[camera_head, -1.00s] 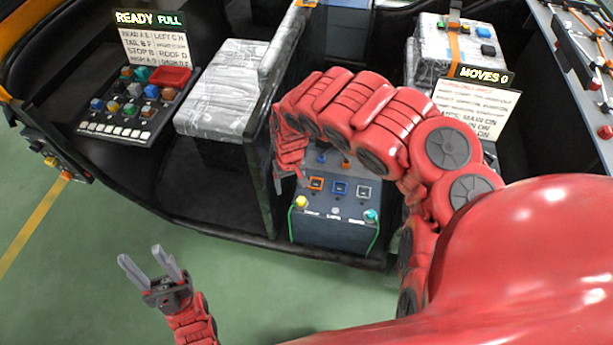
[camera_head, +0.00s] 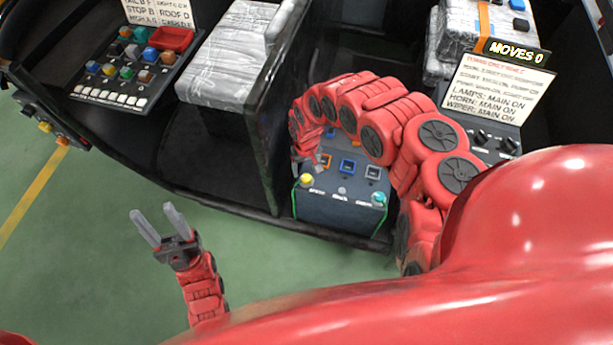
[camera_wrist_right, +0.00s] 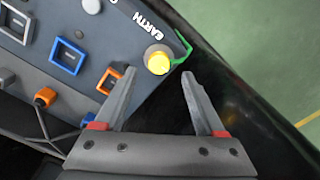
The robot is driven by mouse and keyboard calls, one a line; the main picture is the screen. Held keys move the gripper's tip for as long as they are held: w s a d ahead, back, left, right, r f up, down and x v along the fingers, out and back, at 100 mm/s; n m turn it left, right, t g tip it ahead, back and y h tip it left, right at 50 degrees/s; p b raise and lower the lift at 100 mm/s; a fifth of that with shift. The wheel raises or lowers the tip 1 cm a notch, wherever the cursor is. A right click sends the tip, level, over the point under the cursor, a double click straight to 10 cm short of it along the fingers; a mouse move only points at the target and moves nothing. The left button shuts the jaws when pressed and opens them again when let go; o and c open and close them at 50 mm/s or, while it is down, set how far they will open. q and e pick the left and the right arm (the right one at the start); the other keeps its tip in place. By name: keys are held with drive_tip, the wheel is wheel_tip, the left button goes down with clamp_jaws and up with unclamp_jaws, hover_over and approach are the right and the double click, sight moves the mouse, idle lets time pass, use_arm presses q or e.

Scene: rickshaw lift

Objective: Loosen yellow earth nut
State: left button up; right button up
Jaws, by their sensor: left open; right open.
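The yellow earth nut (camera_head: 306,180) sits at the left front corner of the grey box's top panel (camera_head: 340,213). In the right wrist view the yellow nut (camera_wrist_right: 158,62) stands beside the word EARTH. My right gripper (camera_wrist_right: 155,78) is open there, with its fingertips short of the nut, one on each side of it, apart from it. In the head view my right arm arches over the box and its fingers are mostly hidden. My left gripper (camera_head: 156,224) is open and empty above the green floor.
Orange socket (camera_head: 324,160), blue socket (camera_head: 347,166) and a teal knob (camera_head: 378,199) share the panel. A dark upright divider (camera_head: 258,130) stands just left of the box. A wrapped seat (camera_head: 228,60) and button console (camera_head: 130,65) are further left. Open floor lies in front.

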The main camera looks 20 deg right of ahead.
wheel_tip(320, 180, down, 4)
drive_tip(key=shift+r, duration=0.25)
drive_tip(key=shift+d+f, duration=0.1)
drive_tip(key=shift+f, duration=0.4)
clamp_jaws()
